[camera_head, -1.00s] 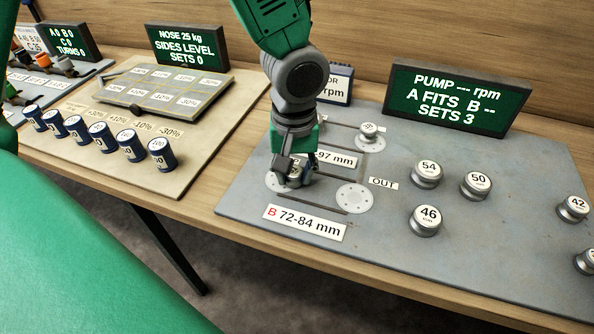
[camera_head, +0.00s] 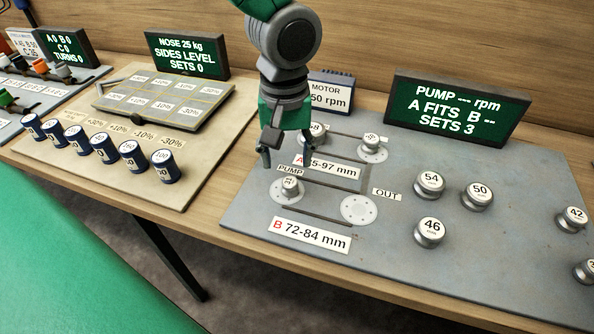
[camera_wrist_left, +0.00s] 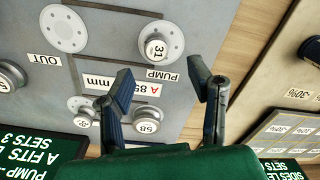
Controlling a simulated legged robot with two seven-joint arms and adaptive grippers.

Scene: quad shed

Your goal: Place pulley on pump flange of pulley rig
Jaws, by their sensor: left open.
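A small silver pulley (camera_head: 290,187) sits on the white pump flange at the front left of the grey rig board (camera_head: 345,262). It also shows in the left wrist view (camera_wrist_left: 157,47), where its label looks like 31. My left gripper (camera_head: 286,160) is open and empty above and behind this pulley, apart from it. In the left wrist view its two fingers (camera_wrist_left: 163,95) are spread wide with nothing between them. The flange by the OUT label (camera_head: 359,209) is bare. Two more pulleys (camera_head: 317,132) (camera_head: 370,142) sit on the rear flanges. My right gripper is not seen.
Loose pulleys labelled 54 (camera_head: 430,184), 50 (camera_head: 477,195), 46 (camera_head: 429,232) and 42 (camera_head: 571,218) stand on the board's right side. A green display (camera_head: 457,105) reads A FITS, SETS 3. Blue cylinders (camera_head: 105,148) stand on the neighbouring board at left.

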